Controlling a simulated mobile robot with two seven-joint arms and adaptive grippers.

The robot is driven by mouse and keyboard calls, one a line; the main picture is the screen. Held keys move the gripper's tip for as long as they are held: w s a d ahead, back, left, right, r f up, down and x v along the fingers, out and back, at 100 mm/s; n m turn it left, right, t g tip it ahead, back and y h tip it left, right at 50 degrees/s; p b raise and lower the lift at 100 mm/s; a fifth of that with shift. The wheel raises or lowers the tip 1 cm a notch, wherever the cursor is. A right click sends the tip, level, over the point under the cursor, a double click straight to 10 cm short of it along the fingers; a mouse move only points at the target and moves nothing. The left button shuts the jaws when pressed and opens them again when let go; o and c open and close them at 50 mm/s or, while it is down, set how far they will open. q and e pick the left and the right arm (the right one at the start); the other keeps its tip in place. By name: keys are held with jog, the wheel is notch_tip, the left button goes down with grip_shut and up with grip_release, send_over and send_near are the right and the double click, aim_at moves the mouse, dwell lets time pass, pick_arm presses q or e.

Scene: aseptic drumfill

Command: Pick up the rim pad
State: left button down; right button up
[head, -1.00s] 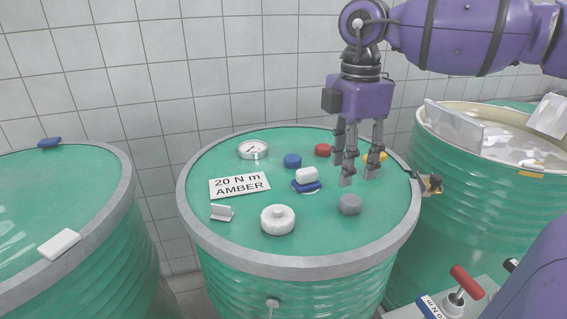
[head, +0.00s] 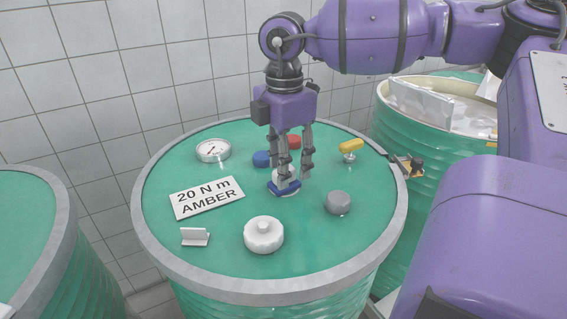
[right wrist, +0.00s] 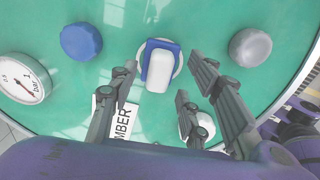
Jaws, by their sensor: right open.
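The pad I take to be the rim pad (head: 284,187) is a white block on a blue base, lying on a pale disc on the green drum lid. It also shows in the right wrist view (right wrist: 158,72), top centre. My right gripper (head: 294,176) points down right over the pad, its fingers partly hiding it in the head view. In the right wrist view the gripper (right wrist: 162,75) has its fingers spread, with the pad between and just beyond the tips. I cannot tell whether any finger touches it. My left gripper is not in view.
On the lid around the pad are a blue cap (head: 261,159), a red cap (head: 294,142), a grey knob (head: 338,203), a white cap (head: 264,235), a yellow-handled valve (head: 350,147), a gauge (head: 213,150) and a label plate (head: 207,197). An open drum (head: 392,150) stands at right.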

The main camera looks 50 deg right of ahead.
jog(key=shift+f, duration=0.95)
jog(key=shift+r, duration=0.1)
grip_shut()
notch_tip(320, 180, up, 10)
jog(key=shift+p, duration=0.35)
jog(key=c, duration=0.7)
grip_release()
jog(key=c, duration=0.4)
grip_shut()
jog(key=shift+s, duration=0.1)
